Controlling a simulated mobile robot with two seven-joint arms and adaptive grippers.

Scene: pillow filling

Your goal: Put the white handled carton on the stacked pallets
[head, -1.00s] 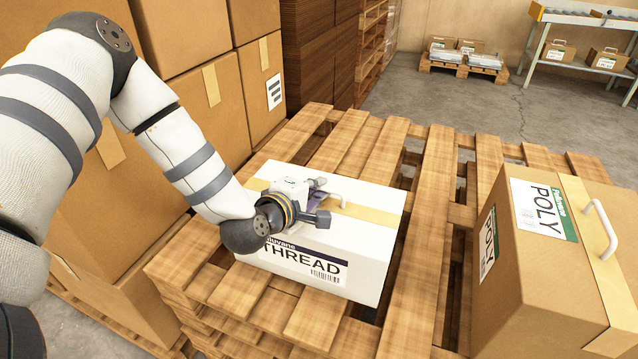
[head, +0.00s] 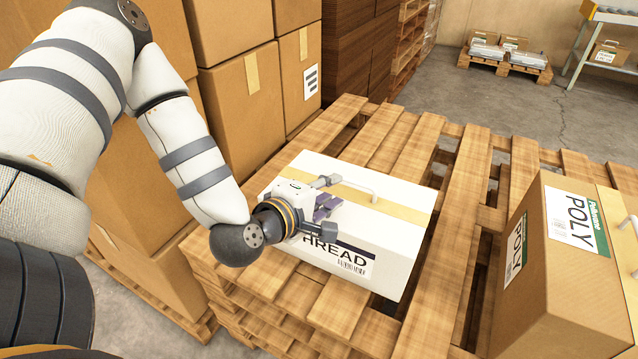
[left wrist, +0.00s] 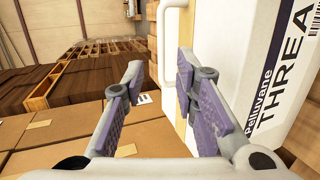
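The white handled carton (head: 385,235) lies on the stacked pallets (head: 430,165), with a tan tape strip and a THREAD label. Its white handle (head: 355,188) stands up from the top face. My left gripper (head: 330,207) is over the carton's left part, its fingers spread and empty, apart from the handle. In the left wrist view the carton (left wrist: 225,45) fills the right side behind one finger. The handle (left wrist: 165,42) shows beyond the fingertips, with nothing between the purple pads. My right gripper is not in view.
A brown POLY carton (head: 555,275) with a handle stands on the pallets at the right. Tall stacks of brown boxes (head: 245,90) stand close behind my left arm. Bare pallet slats lie between the two cartons. A small loaded pallet (head: 500,65) is far back.

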